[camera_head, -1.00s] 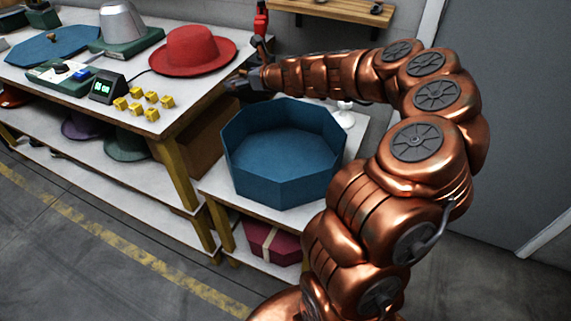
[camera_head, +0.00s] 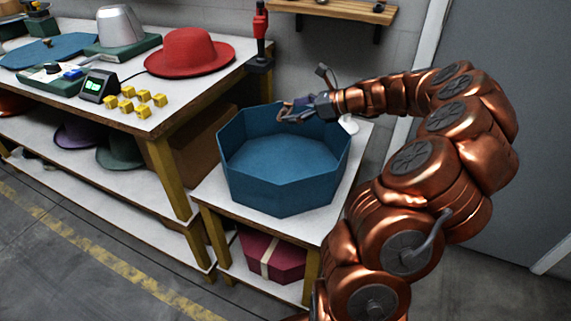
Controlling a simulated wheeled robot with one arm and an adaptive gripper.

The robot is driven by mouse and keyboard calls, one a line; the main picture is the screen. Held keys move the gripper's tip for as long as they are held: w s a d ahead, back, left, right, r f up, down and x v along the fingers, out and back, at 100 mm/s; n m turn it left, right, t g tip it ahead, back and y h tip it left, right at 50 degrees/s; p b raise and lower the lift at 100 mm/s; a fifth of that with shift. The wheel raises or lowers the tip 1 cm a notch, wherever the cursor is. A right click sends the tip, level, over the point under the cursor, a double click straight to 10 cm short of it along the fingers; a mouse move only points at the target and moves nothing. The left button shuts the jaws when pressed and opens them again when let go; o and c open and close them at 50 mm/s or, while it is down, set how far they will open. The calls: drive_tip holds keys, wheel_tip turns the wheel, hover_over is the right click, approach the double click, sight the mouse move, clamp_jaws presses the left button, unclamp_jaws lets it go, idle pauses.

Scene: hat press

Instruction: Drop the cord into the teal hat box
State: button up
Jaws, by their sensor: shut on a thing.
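The teal hat box (camera_head: 283,190) stands open on a low white side table, an empty-looking octagonal box with a flat teal floor. My gripper (camera_head: 288,112) reaches in from the right over the box's back rim and hangs above the back part of its opening. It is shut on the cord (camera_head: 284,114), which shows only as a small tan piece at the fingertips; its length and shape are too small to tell.
The workbench at left holds a red hat (camera_head: 190,54), yellow blocks (camera_head: 128,104), a small display (camera_head: 98,86) and a teal octagonal lid (camera_head: 40,52). A red box with a ribbon (camera_head: 271,256) sits on the shelf below. A red-handled tool (camera_head: 260,35) stands at the bench's corner.

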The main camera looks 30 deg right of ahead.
wheel_tip(320, 180, down, 6)
drive_tip(key=b, duration=0.6)
drive_tip(key=shift+r+b, duration=0.1)
drive_tip(key=shift+b, duration=0.25)
drive_tip(key=o, duration=0.5)
drive_tip(key=v, duration=1.2)
drive_tip(key=shift+a, duration=0.1)
drive_tip(key=shift+r, duration=0.1)
